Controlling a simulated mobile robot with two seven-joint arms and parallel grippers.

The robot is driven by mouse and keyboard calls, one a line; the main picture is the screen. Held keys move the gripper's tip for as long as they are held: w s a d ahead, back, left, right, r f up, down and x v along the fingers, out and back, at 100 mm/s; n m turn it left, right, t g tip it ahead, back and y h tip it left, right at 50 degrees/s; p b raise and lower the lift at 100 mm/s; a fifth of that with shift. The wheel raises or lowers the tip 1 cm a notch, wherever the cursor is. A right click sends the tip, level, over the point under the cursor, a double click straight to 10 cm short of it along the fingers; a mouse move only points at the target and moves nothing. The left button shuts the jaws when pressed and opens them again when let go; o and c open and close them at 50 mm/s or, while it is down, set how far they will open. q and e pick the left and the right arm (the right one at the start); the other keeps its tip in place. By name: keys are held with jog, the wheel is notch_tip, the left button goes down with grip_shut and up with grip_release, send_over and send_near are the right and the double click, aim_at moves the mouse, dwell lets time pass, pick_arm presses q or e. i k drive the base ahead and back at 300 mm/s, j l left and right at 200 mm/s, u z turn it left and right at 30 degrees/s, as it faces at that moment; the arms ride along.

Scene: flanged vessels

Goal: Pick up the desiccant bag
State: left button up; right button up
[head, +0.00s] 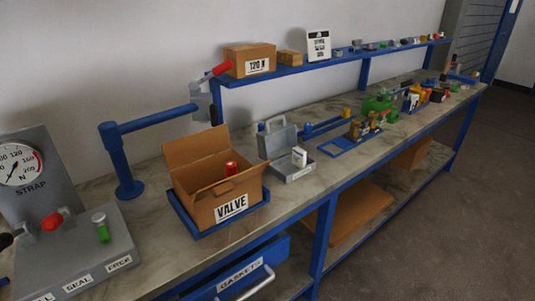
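I cannot make out a thing that is clearly the desiccant bag. A small white item (299,157) stands in the open grey case (292,174) near the middle of the bench; it is too small to identify. An open cardboard box marked VALVE (205,213) sits on a blue tray, with a red item (231,169) inside; its floor is partly hidden by its walls. Neither of my grippers is in the head view.
A grey gauge panel marked STRAP (38,190) stands at the left. A blue post with an arm (120,160) rises behind the box. A blue shelf (290,70) runs along the wall. An open GASKETS drawer (238,272) sticks out below the bench.

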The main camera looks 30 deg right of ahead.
aim_at(299, 156)
jog(key=l+u, duration=0.7)
jog(key=l, duration=0.15)
jog(key=k+l+u, duration=0.1)
jog(key=l+u, duration=0.15)
jog(key=l, duration=0.2)
jog(key=k+l+u, duration=0.1)
jog(key=l+u, duration=0.15)
jog(key=l, duration=0.15)
jog(key=k+l, duration=0.1)
jog(key=l, duration=0.25)
jog(key=k+l+u, duration=0.1)
jog(key=l, duration=0.3)
jog(key=k+l+u, duration=0.1)
jog(key=l, duration=0.25)
jog(key=k+l, duration=0.25)
jog(key=k+l+u, duration=0.1)
jog(key=l, duration=0.35)
